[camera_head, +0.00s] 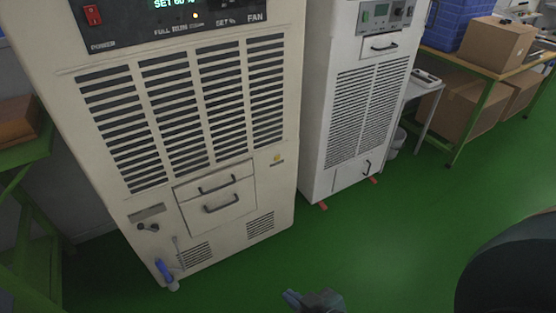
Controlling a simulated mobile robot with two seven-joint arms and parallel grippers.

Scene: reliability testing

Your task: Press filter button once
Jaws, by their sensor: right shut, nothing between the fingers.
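A large beige machine (290,120) with louvred vents stands at the left. Its dark control panel (135,32) is cut off by the top edge. The panel shows a red power switch (92,14), a lit green display (173,3) reading SET 60 %, a small white light or knob (195,15) and the labels POWER, SET % and FAN. I cannot make out a button marked filter. My right gripper (293,298) is at the bottom edge, low in front of the machine, well apart from the panel. It is shut and empty. My left gripper is out of view.
A second, white machine (330,60) stands to the right of the beige one. A green-framed table (485,70) with cardboard boxes (495,44) and a blue crate (458,22) is at the upper right. A green bench (35,240) is at the left. The green floor (400,220) in front is clear.

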